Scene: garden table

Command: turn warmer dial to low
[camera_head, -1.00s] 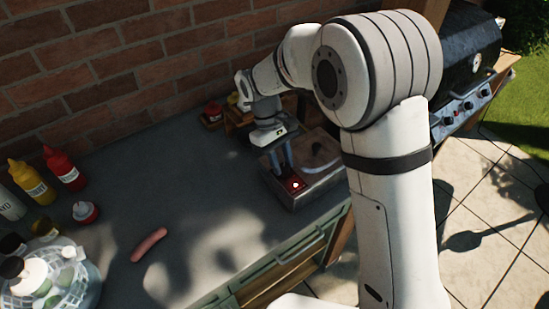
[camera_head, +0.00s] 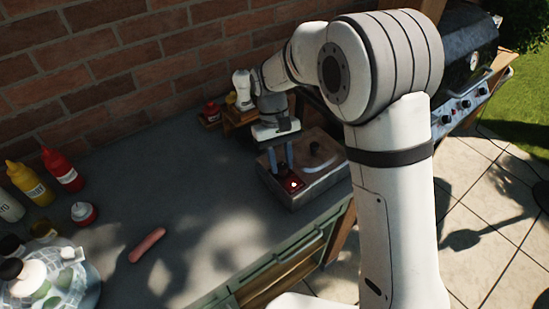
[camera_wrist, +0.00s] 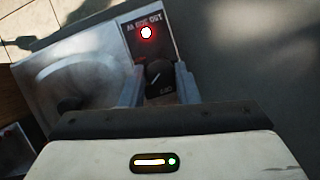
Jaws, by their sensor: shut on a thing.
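The warmer (camera_head: 312,190) is a silver metal box near the right end of the grey counter, with a lid and dark knob on top. Its dark control panel (camera_wrist: 142,46) carries a glowing red light (camera_wrist: 146,32) and a black dial (camera_wrist: 158,75). A pale pointer line on the dial runs at a slant; its setting is too small to read surely. My gripper (camera_head: 281,168) points down over the panel. In the wrist view, my gripper (camera_wrist: 157,86) has one finger on each side of the dial, shut on it.
Red and yellow bottles (camera_head: 62,170) and a covered dish (camera_head: 45,280) stand at the left. A sausage (camera_head: 147,245) lies on open counter. A wooden caddy (camera_head: 238,118) stands behind the warmer against the brick wall. A grill (camera_head: 465,65) stands at the right.

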